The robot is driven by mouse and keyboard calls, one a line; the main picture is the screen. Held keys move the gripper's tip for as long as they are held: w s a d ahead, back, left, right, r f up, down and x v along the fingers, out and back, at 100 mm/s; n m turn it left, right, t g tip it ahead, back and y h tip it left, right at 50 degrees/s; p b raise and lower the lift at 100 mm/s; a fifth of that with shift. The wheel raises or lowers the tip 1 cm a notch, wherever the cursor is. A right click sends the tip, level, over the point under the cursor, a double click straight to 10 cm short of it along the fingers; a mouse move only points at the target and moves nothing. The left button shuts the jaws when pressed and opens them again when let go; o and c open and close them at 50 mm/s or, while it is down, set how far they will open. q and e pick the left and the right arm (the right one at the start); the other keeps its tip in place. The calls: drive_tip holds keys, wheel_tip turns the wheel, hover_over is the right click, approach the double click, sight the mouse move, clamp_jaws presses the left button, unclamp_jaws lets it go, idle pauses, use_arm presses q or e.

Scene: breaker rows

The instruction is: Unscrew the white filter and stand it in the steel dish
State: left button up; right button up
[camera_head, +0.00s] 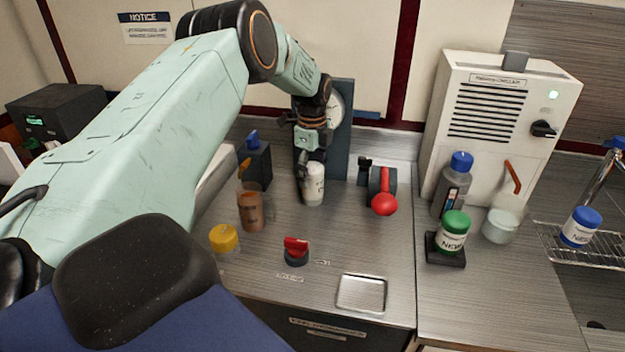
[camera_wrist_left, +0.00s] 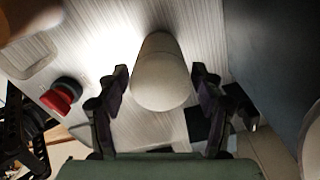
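The white filter (camera_head: 314,185) is upright in front of a dark panel with a gauge. I cannot tell whether its bottom touches the counter. My left gripper (camera_head: 306,160) is at the filter's upper end. In the left wrist view the filter (camera_wrist_left: 160,78) lies between the two open fingers (camera_wrist_left: 162,95), with a gap on each side. The steel dish (camera_head: 361,294) is a shallow, empty square tray near the counter's front edge. My right gripper does not show.
A red knob (camera_head: 296,248) stands between filter and dish. A red-handled valve (camera_head: 383,190) is right of the filter. A brown bottle (camera_head: 250,212) and yellow-capped jar (camera_head: 224,238) are left. A green-capped jar (camera_head: 453,232) stands right. The counter around the dish is clear.

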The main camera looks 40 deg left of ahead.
use_arm(q)
drive_tip(key=c, duration=0.7)
drive_tip(key=shift+r+n+p, duration=0.15)
drive_tip(key=shift+n+p, duration=0.55)
drive_tip(key=shift+n, duration=0.3)
drive_tip(key=n+p, duration=0.2)
drive_tip(key=n, duration=0.3)
drive_tip(key=shift+n, duration=0.4)
drive_tip(key=shift+c, duration=0.2)
drive_tip(key=n+p, duration=0.1)
drive_tip(key=n, duration=0.3)
drive_tip(key=shift+p, duration=0.35)
drive_tip(key=n+p, duration=0.1)
drive_tip(key=n, duration=0.4)
drive_tip(key=o, duration=1)
